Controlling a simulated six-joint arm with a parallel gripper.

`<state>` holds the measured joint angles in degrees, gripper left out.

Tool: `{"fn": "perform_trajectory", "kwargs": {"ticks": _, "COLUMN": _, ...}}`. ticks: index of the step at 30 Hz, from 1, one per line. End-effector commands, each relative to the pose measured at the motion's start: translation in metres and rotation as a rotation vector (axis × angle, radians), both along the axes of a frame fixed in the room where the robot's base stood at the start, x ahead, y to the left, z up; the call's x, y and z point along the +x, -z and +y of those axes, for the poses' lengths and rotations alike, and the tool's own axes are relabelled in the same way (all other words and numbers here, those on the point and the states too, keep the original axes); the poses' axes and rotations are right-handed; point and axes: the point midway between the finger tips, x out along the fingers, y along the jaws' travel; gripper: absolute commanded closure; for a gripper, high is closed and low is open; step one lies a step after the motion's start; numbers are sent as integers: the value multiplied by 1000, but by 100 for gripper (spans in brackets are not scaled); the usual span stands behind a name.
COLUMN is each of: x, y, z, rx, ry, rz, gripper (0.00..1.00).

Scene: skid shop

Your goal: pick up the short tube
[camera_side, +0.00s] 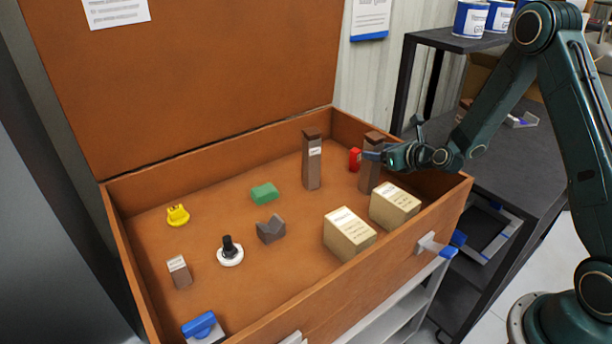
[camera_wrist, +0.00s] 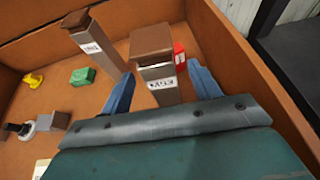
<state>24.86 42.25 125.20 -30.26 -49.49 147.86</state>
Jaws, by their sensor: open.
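An upright brown square tube (camera_side: 369,178) with a capped top and a pale label stands in the right back part of the orange-brown box. In the wrist view this tube (camera_wrist: 155,72) is between the two blue fingers of my open gripper (camera_wrist: 162,85). Contact cannot be told. In the side view my gripper (camera_side: 374,155) is at its upper part, partly hiding it. A similar upright tube (camera_side: 312,165) stands to its left, also in the wrist view (camera_wrist: 93,43). A much shorter labelled brown piece (camera_side: 180,272) stands at the front left. I cannot tell which is named short tube.
A red object (camera_side: 354,160) is close behind the tube at my gripper. Two cardboard boxes (camera_side: 349,235) (camera_side: 395,205) stand in front. A green block (camera_side: 264,193), grey-brown notched block (camera_side: 270,230), yellow piece (camera_side: 178,215) and black-and-white part (camera_side: 230,252) lie left. Box walls (camera_side: 420,232) surround everything.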

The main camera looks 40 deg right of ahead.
Motion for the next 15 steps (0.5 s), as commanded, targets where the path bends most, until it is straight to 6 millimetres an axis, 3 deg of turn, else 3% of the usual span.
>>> {"fn": "perform_trajectory", "kwargs": {"ticks": 7, "x": 24, "y": 9, "z": -1, "rx": 0, "ry": -2, "rz": 0, "gripper": 38}}
{"fn": "perform_trajectory", "kwargs": {"ticks": 15, "x": 33, "y": 13, "z": -2, "rx": 0, "ry": 0, "rz": 0, "gripper": 38}}
